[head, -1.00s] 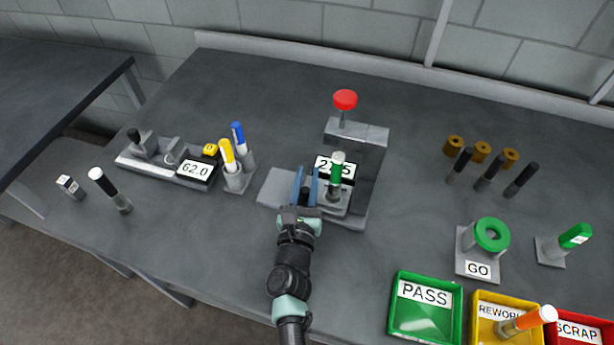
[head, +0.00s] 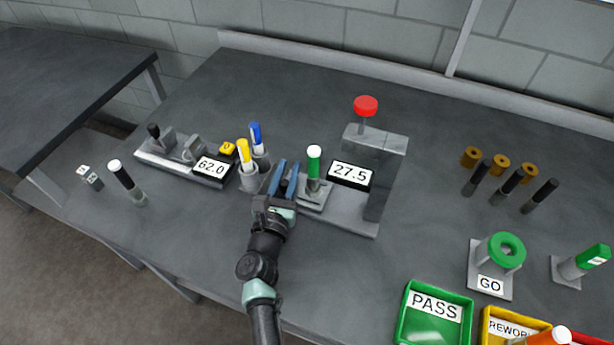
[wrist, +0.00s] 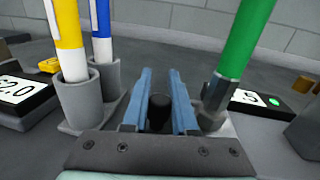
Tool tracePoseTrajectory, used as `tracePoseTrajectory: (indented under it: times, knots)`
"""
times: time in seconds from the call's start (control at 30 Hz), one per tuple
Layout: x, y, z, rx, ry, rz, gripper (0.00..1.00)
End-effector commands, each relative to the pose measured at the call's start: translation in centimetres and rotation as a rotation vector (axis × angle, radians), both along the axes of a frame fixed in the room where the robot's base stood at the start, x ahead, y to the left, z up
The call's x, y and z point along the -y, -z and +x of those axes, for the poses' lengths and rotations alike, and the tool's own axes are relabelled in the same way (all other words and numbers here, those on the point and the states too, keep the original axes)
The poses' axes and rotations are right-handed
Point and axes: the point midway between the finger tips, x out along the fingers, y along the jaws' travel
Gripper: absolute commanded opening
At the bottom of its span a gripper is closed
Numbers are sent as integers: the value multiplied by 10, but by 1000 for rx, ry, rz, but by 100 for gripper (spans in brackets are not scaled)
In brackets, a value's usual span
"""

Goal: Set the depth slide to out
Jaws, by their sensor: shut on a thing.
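The depth slide (head: 311,198) is a grey carriage on the grey rail of the press (head: 378,150). It stands at the left end of the rail, apart from the press column. A green tool with a white top (head: 314,165) stands upright on it; its green body also shows in the wrist view (wrist: 243,40). My gripper (head: 283,178) is beside the slide's left side, its blue fingers shut on the slide's dark knob (wrist: 160,112). The fingers hide much of the knob.
Yellow (head: 244,155) and blue (head: 256,138) markers stand in grey cups just left of my gripper, close to the fingers. A 27.5 display (head: 350,173) stands right of the slide. The green PASS tray (head: 437,327) is at the front right. The table's front middle is clear.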

Motion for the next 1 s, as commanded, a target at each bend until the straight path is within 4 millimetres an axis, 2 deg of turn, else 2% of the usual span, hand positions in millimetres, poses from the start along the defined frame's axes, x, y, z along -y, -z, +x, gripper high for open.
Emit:
tracePoseTrajectory:
  times: [0.13,0.47,0.5,0.63,1.0]
  knots:
    - [-11,-1,3,1,-2,-2,0]
    - [-15,-2,4,1,-7,-1,0]
    - [-15,-2,4,1,-8,-1,33]
    - [-14,-2,4,1,-6,-1,56]
    - [-12,0,0,-1,-1,-1,56]
